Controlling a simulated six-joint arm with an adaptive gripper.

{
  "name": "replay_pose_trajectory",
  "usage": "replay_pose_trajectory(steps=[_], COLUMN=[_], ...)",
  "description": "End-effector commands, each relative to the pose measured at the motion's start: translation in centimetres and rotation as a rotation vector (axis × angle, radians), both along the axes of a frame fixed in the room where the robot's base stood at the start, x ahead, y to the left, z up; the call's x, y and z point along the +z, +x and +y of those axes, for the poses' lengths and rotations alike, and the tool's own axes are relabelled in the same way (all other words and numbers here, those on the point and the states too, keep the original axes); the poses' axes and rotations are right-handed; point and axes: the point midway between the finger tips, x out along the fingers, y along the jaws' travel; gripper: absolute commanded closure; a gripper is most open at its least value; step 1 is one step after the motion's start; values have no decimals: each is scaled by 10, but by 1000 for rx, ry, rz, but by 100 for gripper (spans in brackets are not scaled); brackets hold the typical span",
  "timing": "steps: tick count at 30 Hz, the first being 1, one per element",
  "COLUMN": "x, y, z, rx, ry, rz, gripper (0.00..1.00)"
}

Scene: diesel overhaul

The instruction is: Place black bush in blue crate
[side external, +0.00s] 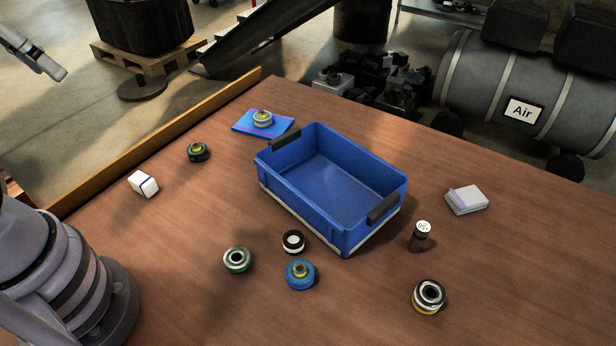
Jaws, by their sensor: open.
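The blue crate (375,178) stands upright near the middle of the table, its inside empty. Several round bushes lie around it. A black ring-shaped bush with a pale centre (293,241) lies just in front of the crate's near left side and looks most like the black bush. A dark bush with yellow and green inside (198,152) lies to the left, and a black and silver one with a yellow base (428,297) lies at the front right. My gripper (54,71) shows in part at the upper left, empty and far from the bushes and crate.
A green and silver bush (237,260) and a blue bush (300,274) lie near the black one. A white box (143,184), a blue packet (248,129) with a bush on it, a dark cylinder (420,236) and a grey-white box (466,200) stand around. The front middle table is clear.

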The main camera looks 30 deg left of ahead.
Motion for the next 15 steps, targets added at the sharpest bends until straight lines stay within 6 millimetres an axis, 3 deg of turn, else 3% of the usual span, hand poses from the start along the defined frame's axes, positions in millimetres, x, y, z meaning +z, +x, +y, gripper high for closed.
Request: replay_pose_trajectory(steps=[1,6,15], x=[5,11,11], y=[-3,-5,-5], z=[5,11,11], rx=[-2,-3,-3], ry=[29,68,66], rz=[-44,-92,-89], gripper=[47,25,25])
